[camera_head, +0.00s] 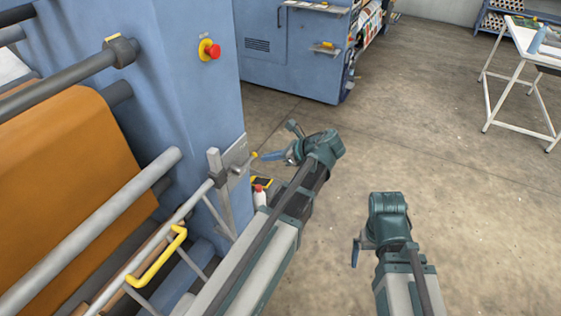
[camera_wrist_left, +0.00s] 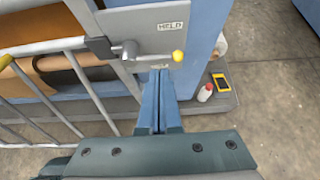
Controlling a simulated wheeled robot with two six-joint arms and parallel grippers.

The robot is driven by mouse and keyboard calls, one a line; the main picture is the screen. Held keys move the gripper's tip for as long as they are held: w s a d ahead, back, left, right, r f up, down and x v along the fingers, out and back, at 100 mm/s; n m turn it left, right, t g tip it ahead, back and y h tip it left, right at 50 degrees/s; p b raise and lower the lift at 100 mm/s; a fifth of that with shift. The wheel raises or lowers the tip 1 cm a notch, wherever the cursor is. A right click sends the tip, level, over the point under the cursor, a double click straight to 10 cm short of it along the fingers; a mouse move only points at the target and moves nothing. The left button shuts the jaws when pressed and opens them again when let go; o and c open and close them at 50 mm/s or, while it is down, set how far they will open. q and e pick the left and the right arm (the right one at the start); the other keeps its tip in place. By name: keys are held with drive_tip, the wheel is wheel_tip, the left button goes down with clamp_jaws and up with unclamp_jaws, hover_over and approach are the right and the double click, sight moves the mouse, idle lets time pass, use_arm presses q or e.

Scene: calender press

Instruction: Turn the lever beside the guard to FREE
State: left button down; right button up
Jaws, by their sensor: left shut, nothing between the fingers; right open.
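The lever (camera_wrist_left: 152,54) is a grey arm with a yellow knob, on a grey plate marked HELD (camera_wrist_left: 171,26). In the left wrist view it points right from its hub, the knob below that word. Its knob shows in the head view (camera_head: 254,155). The guard (camera_wrist_left: 40,49) is a barred rail left of the lever, with a yellow handle (camera_head: 157,258) in the head view. My left gripper (camera_wrist_left: 158,73) is shut and empty, its blue fingertips just below the lever; contact cannot be told. No FREE mark is readable. My right gripper (camera_head: 355,252) is open, over the floor.
The blue press frame (camera_head: 185,75) carries a red stop button (camera_head: 209,50). A white bottle (camera_wrist_left: 206,92) and a yellow device (camera_wrist_left: 221,82) sit on a ledge below the lever. A white table (camera_head: 520,45) stands far right.

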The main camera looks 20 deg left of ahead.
sight(251, 160)
use_arm(q)
drive_tip(key=shift+b+x, duration=1.15)
drive_tip(key=shift+x, duration=1.6)
use_arm(e)
drive_tip(key=shift+f, duration=1.55)
